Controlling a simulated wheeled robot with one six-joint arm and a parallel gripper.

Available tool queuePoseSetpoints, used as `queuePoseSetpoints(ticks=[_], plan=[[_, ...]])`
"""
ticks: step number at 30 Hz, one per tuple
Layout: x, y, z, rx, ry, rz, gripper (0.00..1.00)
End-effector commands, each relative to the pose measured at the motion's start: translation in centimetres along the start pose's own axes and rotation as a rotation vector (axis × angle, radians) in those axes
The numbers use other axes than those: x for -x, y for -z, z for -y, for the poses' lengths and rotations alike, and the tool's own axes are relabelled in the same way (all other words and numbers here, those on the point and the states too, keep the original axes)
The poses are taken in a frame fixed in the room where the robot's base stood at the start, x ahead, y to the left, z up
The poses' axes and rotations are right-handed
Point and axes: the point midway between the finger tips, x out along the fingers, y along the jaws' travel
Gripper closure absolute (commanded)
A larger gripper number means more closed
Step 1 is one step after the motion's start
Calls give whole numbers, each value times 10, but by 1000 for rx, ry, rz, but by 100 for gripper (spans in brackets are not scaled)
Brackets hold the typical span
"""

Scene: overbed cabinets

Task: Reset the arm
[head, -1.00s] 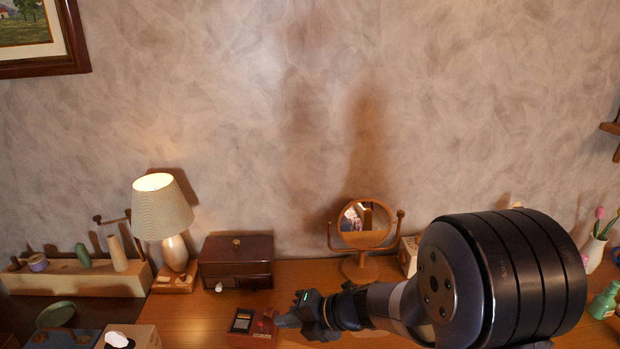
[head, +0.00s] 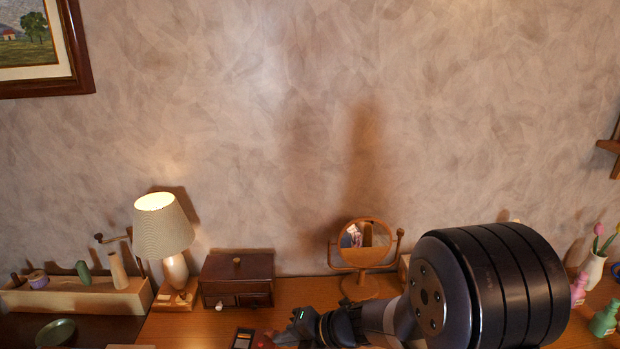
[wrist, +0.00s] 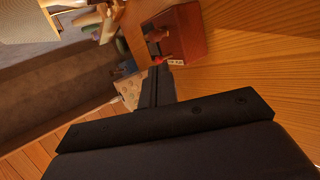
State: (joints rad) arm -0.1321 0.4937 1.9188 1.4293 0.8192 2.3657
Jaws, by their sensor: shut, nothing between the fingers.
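My arm reaches in from the lower right of the head view, and its large dark joint hides part of the desk. My gripper (head: 272,341) is low over the wooden desk, left of the round mirror, beside a small dark-framed box (head: 243,338). In the wrist view my gripper (wrist: 158,75) has its dark fingers together and holds nothing. A reddish-brown box (wrist: 182,35) with a red knob shows just beyond the fingertips. I cannot tell whether they touch it.
A lit lamp (head: 163,225) and a small brown chest (head: 237,280) stand left of the gripper. A round tilting mirror (head: 364,243) stands behind the arm. A vase with tulips (head: 593,269) is at the right.

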Motion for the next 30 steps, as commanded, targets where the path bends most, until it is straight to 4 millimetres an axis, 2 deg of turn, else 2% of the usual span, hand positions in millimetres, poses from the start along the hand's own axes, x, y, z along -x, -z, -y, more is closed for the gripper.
queuePoseSetpoints(ticks=[3, 30], plan=[[1, -1, -8, 2, 24, -2, 100], [-6, -3, -32, 42, 209, -3, 100]])
